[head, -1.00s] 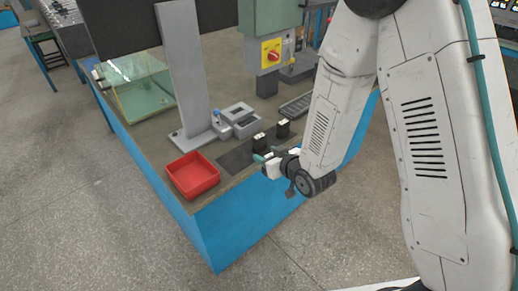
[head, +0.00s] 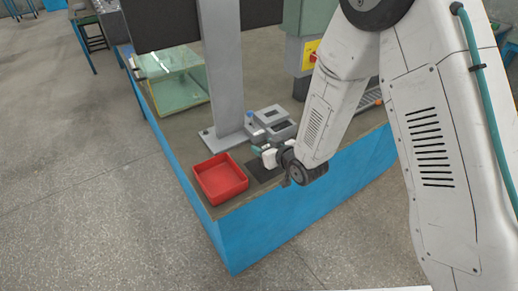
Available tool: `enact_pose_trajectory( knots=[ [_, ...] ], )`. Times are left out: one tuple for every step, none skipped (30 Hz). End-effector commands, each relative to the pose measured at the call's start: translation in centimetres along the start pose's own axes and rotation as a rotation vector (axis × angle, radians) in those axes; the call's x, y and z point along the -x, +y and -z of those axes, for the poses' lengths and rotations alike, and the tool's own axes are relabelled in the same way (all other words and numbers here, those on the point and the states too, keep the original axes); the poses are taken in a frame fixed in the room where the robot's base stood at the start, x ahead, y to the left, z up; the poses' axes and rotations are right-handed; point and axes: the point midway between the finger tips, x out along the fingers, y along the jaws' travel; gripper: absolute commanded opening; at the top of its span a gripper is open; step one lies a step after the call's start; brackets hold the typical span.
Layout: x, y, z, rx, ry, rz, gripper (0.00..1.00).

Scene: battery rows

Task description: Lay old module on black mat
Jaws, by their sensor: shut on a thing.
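The black mat (head: 259,174) is a dark flat rectangle on the bench top, just right of the red tray. My gripper (head: 260,152) is above the mat's far edge, pointing left. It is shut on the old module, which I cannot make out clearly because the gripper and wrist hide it. My wrist and forearm also cover the right part of the mat and the bench behind it.
The red tray (head: 221,179) stands at the bench's front left corner and looks empty. A grey post (head: 222,75) and a grey fixture (head: 270,122) stand behind the mat. A glass case (head: 172,82) is at the back left.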

Motion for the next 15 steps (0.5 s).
enact_pose_trajectory(
  knots=[
    [-0.2, -0.3, 0.1, 0.001, 0.001, 0.003, 0.22],
    [-0.4, -0.4, 0.1, 0.002, 0.001, 0.004, 0.22],
    [-0.6, -0.5, 0.1, 0.002, 0.0, 0.005, 0.22],
    [-0.8, -0.5, 0.2, 0.002, 0.0, 0.004, 0.22],
    [-1.0, -0.4, -0.5, 0.001, -0.003, 0.004, 0.22],
    [-1.2, -0.3, -1.2, 0.0, -0.004, 0.002, 0.22],
    [-1.4, -0.3, -1.7, 0.0, -0.005, 0.002, 0.22],
    [-1.6, -0.4, -2.1, 0.001, -0.004, 0.003, 0.22],
    [-1.9, -0.5, -2.6, 0.002, -0.004, 0.005, 0.22],
    [-2.0, -0.7, -2.9, 0.003, -0.003, 0.007, 0.22],
    [-2.1, -0.8, -3.0, 0.004, -0.002, 0.008, 0.22],
    [-2.2, -0.9, -3.1, 0.005, -0.001, 0.01, 0.22],
    [-2.2, -1.0, -3.1, 0.005, 0.0, 0.01, 0.22],
    [-2.2, -1.0, -3.0, 0.005, 0.0, 0.011, 0.22],
    [-2.2, -1.0, -3.0, 0.005, 0.001, 0.011, 0.22]
  ],
)
